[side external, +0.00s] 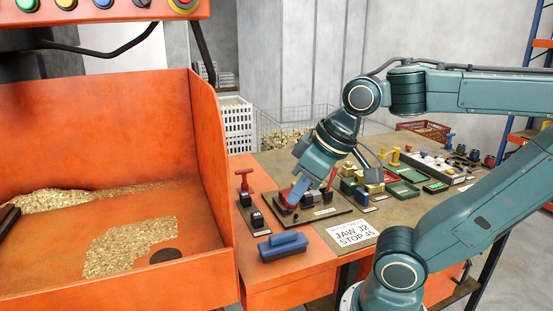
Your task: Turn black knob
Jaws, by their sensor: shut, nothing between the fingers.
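My gripper (296,193) points down over a dark plate (325,216) on the workbench. Its fingers are shut, with nothing seen between them. A black knob (307,201) stands on this plate, just right of the fingertips. I cannot tell whether the fingers touch it. A red part shows right beside the fingers, and a red lever (330,178) stands behind. The gripper hides part of the plate. Another small black knob (258,219) sits on a narrow plate to the left, near a red T-handle (244,177). I cannot tell which black knob the task names.
A blue brush-like block (283,246) lies at the bench front. A white sign (353,235) lies right of it. Brass blocks, green trays and several more knobs crowd the bench behind right. An orange machine tray (60,240) with brass chips walls the left side.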

